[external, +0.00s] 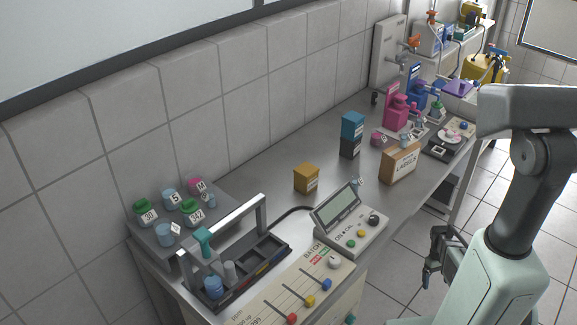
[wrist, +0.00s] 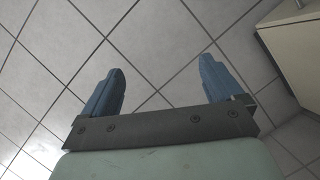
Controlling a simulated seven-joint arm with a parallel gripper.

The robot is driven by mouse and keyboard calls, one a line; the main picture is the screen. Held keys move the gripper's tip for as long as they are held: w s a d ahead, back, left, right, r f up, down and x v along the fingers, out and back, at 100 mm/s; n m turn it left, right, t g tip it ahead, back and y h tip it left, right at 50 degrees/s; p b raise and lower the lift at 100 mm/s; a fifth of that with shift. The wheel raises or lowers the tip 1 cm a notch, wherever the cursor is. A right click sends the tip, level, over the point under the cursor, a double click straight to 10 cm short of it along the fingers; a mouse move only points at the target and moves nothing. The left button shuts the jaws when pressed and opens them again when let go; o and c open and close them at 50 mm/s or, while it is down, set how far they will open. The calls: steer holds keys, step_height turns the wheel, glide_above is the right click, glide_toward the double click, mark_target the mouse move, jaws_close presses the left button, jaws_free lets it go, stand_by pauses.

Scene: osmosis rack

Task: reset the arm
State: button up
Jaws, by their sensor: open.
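My gripper (external: 431,277) hangs low in the external view, beside the bench's front side and over the tiled floor. In the wrist view my gripper (wrist: 160,95) shows two blue fingers set wide apart. Only floor tiles lie between and beyond them. It is open and holds nothing. The arm's pale green and dark links fill the right side of the external view, with the upper arm raised and the forearm bent down.
A pale cabinet (wrist: 295,50) stands at the wrist view's upper right. Floor around my gripper is clear.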

steer(key=s+a+f+g, duration=0.1)
steer(key=s+a, duration=0.3)
steer(key=s, duration=0.4)
steer(key=s+a+f+m, duration=0.1)
steer(key=s+a+f, duration=0.2)
steer(key=s, duration=0.6)
steer(key=s+a+f+m+g, duration=0.1)
steer(key=s+a+f, duration=0.1)
steer(key=s+a, duration=0.5)
steer(key=shift+s+g+y, duration=0.3)
steer(key=shift+s, duration=0.35)
